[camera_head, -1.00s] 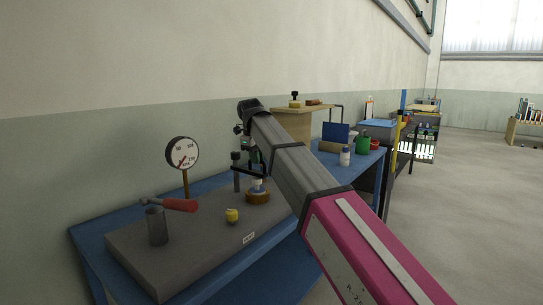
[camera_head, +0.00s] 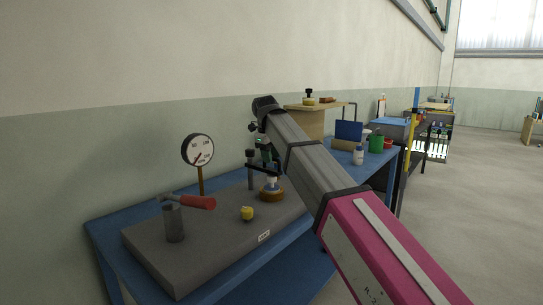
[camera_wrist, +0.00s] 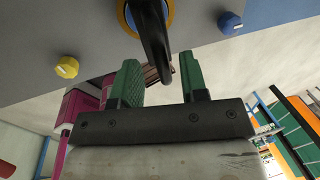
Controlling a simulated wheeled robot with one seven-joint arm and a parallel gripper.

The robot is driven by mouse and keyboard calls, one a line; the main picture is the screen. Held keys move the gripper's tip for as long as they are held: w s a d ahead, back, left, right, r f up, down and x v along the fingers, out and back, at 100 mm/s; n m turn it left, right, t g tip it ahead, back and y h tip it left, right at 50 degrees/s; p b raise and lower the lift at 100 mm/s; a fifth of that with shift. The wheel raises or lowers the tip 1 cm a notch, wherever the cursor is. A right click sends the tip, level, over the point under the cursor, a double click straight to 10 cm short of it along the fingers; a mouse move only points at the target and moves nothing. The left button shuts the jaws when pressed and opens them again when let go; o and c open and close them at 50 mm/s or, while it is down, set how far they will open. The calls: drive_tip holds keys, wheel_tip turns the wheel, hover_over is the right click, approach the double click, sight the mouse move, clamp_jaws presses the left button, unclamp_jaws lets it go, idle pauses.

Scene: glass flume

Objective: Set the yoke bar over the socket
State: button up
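The dark yoke bar (camera_head: 262,168) runs from beside an upright grey post (camera_head: 250,178) to above the socket (camera_head: 272,194), a brown ring with a pale and blue centre. In the wrist view the bar (camera_wrist: 152,35) crosses the socket's orange and blue ring (camera_wrist: 171,12), and its end lies between my finger tips. I cannot tell whether the bar touches the socket. My gripper (camera_wrist: 160,76) has its two green fingers apart, with a gap visible beside the bar. In the head view my gripper (camera_head: 268,154) is just above the bar, partly hidden by my arm.
On the grey slab (camera_head: 215,240) are a yellow knob (camera_head: 247,213) and a red-handled lever (camera_head: 196,202). A pressure gauge (camera_head: 198,151) stands behind. The wrist view also shows a blue knob (camera_wrist: 230,22). Bottles and a green container (camera_head: 376,144) stand farther along the blue bench.

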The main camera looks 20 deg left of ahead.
drive_tip(key=shift+r, duration=0.1)
wheel_tip(320, 180, up, 10)
drive_tip(key=s, duration=0.2)
drive_tip(key=shift+a+r, duration=0.2)
drive_tip(key=shift+a, duration=0.15)
idle(0.3)
